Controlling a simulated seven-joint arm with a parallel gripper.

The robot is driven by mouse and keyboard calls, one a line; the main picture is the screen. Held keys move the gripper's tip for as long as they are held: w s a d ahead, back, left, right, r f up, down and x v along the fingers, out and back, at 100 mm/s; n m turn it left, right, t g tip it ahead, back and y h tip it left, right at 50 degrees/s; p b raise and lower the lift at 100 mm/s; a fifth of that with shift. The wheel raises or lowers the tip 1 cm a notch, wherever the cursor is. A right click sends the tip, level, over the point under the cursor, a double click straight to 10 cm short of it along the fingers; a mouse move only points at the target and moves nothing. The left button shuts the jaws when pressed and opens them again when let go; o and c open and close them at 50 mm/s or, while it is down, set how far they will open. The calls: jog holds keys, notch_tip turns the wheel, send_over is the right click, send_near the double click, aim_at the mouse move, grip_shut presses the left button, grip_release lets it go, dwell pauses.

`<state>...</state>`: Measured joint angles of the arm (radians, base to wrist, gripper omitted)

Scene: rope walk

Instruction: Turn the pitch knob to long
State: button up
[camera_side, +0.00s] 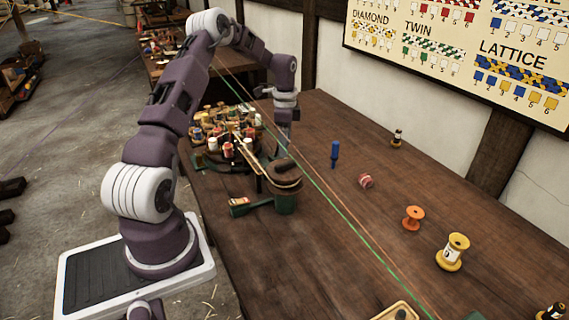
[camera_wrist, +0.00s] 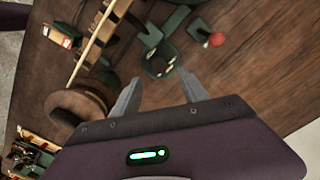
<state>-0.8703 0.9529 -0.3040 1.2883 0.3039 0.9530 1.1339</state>
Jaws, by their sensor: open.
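My gripper (camera_wrist: 158,78) is open and empty, pointing down, its two fingers spread apart in the wrist view. Just past the fingertips is a dark green round part (camera_wrist: 158,60) with small pale marks, probably the pitch knob; I cannot read its setting. Beside it to the right is a green lever with a red ball (camera_wrist: 216,39). In the side view my gripper (camera_side: 290,117) hangs behind the green machine with the brown wooden disc (camera_side: 284,172). The knob cannot be made out there, and contact with it cannot be told.
Taut green and orange strands (camera_side: 345,215) run lengthwise over the table. A blue peg (camera_side: 335,153), a red-striped spool (camera_side: 366,181), an orange spool (camera_side: 413,217) and a yellow spool (camera_side: 453,252) stand or lie to the right. Several bobbins crowd the rack (camera_side: 222,140).

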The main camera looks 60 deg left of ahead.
notch_tip(320, 180, down, 8)
jog(key=shift+a+r, duration=0.1)
jog(key=shift+r, duration=0.1)
grip_shut()
